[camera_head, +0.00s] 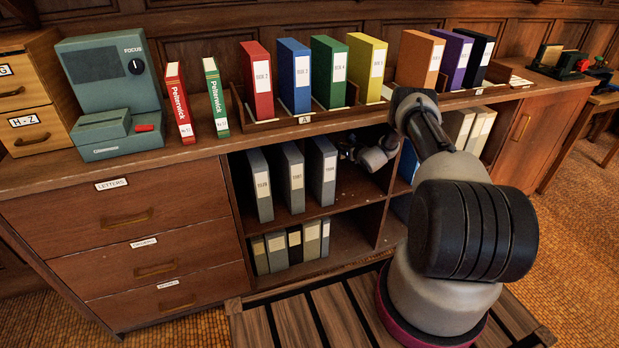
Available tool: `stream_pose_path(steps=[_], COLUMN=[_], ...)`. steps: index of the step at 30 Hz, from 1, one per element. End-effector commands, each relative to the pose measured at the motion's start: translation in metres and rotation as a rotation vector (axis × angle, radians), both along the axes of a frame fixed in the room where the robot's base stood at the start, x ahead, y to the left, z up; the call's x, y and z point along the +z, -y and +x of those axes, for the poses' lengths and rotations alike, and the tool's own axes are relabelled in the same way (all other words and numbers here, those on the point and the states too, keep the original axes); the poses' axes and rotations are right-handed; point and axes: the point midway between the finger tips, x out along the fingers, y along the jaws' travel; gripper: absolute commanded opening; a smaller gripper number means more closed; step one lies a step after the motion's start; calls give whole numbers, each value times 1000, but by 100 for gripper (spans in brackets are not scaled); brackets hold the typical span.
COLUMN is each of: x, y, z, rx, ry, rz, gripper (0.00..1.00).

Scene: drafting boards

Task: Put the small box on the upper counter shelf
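The counter (135,160) is a wooden cabinet with a flat top and open shelves below. No thing stands out clearly as the small box. Upright grey box files (292,177) stand at the left of the upper open shelf (350,197). Smaller grey and black box files (278,252) stand on the lower shelf (345,243). My gripper (347,148) is at the upper compartment's opening, just right of the grey files, below the counter top. It is small and dark here, so its fingers and any hold are unclear.
A wooden tray (300,121) on the counter holds coloured binders, including a red one (257,80). Two Pelterwick books (180,104) and a green-grey machine (108,90) stand left of it. The upper shelf has bare room right of the grey files. Drawers (125,217) fill the left.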

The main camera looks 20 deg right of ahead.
Motion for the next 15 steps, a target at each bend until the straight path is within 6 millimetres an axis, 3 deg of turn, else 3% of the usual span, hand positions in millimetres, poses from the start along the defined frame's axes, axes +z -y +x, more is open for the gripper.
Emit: stream_pose_path(steps=[6, 15], x=[-43, -81], y=[-1, -1], z=[-1, -1], rx=[0, 0], ry=[-2, -2], rz=[0, 0], gripper=[15, 15])
